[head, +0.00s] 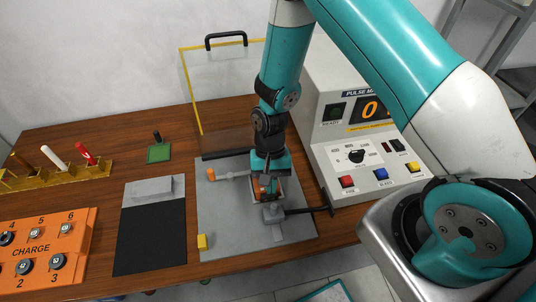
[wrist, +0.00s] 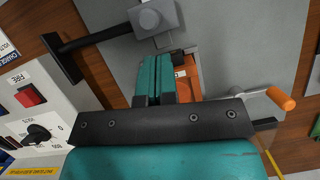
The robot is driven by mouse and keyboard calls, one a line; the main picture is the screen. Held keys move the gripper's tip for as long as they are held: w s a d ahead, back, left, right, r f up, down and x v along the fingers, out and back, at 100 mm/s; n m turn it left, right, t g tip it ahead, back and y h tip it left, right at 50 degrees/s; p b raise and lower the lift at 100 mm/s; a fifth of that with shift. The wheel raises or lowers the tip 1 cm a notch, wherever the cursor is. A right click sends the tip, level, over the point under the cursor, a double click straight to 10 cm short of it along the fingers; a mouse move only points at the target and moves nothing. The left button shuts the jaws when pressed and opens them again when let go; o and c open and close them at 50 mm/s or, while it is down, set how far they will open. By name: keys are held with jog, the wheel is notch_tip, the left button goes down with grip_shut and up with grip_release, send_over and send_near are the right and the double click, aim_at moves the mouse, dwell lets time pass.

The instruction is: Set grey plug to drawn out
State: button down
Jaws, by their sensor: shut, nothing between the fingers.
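A grey block with a round knob on top and a black cable or arm on one side looks to be the grey plug (head: 272,213). It is on the grey plate (head: 225,225), near the orange-sided fixture. It also shows at the top of the wrist view (wrist: 152,20), with the black length running left from it. My gripper (wrist: 155,62) is shut and empty, just beside this block. In the head view my gripper (head: 266,182) is over the fixture and hides much of it. Whether the plug is seated or drawn out I cannot tell.
The pulse machine (head: 350,130) with coloured buttons stands close on the right. An orange-handled lever (head: 228,175) and a yellow block (head: 202,241) are on the plate. A clear yellow-edged guard (head: 222,85) stands behind. A black mat (head: 150,238) and orange charge box (head: 45,245) are left.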

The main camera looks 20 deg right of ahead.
jog(key=shift+w+d+r, duration=0.15)
jog(key=shift+w+r, duration=0.1)
jog(key=shift+w, duration=0.25)
jog(key=shift+w+d+r, duration=0.1)
jog(key=shift+w+r, duration=0.15)
jog(key=shift+w, duration=0.2)
jog(key=b+v, duration=0.2)
jog(key=v, duration=0.7)
jog(key=shift+s, duration=0.3)
jog(key=shift+r, duration=0.1)
jog(key=s+a+r+n+t+y, duration=0.1)
jog(key=s+a+r+n+t, duration=0.1)
jog(key=s+r+n, duration=0.3)
jog(key=s+a+r+n+t+y, duration=0.1)
jog(key=s+a+r+n+t, duration=0.1)
jog(key=s+r+n, duration=0.4)
jog(key=s+r, duration=0.5)
jog(key=r, duration=0.5)
jog(key=shift+s+y, duration=0.3)
jog(key=shift+s, duration=0.1)
jog(key=shift+r, duration=0.1)
